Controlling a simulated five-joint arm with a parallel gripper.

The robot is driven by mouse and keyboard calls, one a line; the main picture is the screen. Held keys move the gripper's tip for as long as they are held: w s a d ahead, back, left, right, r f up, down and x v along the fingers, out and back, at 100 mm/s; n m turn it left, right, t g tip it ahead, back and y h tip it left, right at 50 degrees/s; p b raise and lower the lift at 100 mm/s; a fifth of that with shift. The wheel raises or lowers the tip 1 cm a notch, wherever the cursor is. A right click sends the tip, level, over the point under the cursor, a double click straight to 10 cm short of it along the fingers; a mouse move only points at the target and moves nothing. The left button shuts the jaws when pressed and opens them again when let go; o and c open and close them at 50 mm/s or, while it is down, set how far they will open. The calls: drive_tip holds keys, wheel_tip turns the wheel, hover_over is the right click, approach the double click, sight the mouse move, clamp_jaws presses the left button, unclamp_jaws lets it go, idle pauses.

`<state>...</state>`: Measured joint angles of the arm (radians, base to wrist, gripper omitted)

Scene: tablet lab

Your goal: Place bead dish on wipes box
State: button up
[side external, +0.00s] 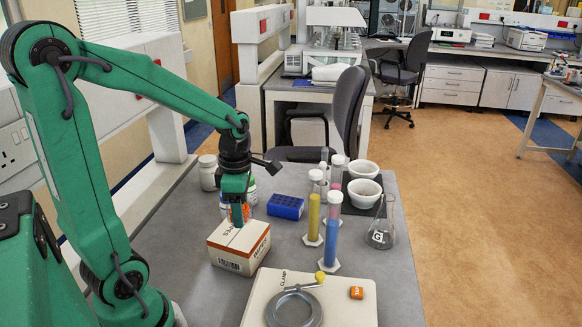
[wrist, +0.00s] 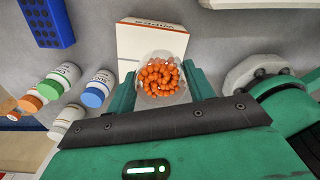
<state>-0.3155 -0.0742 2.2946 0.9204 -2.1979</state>
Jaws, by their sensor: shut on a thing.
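The wipes box (side external: 237,257) is a white carton with an orange band, lying flat on the grey bench at its left side. It also shows in the wrist view (wrist: 130,43). The bead dish (wrist: 160,78) is a clear dish filled with orange beads. In the wrist view it sits between my two green fingers and overlaps the box's near part. My gripper (side external: 238,212) points down over the box and is shut on the dish, whose orange beads show between the fingers. I cannot tell whether the dish touches the box top.
A blue tube rack (side external: 285,206) stands behind the box. White bottles (side external: 208,172) stand behind my gripper. Tall coloured cylinders (side external: 332,241), white bowls (side external: 363,190) and a glass flask (side external: 381,230) stand to the right. A clamp tray (side external: 352,300) lies at the front.

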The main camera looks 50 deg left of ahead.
sight(240, 232)
drive_tip(key=shift+w+a+f, duration=0.1)
drive_tip(key=shift+a+f, duration=0.3)
drive_tip(key=shift+a, duration=0.2)
drive_tip(key=shift+w+a+f, duration=0.1)
drive_tip(key=shift+a+f, duration=0.25)
drive_tip(key=shift+a, duration=0.25)
drive_tip(key=shift+f, duration=0.1)
drive_tip(key=shift+f, duration=1.9)
drive_tip(key=shift+f, duration=0.1)
drive_tip(key=o, duration=1)
wheel_tip(240, 232, up, 12)
drive_tip(key=shift+r, duration=0.15)
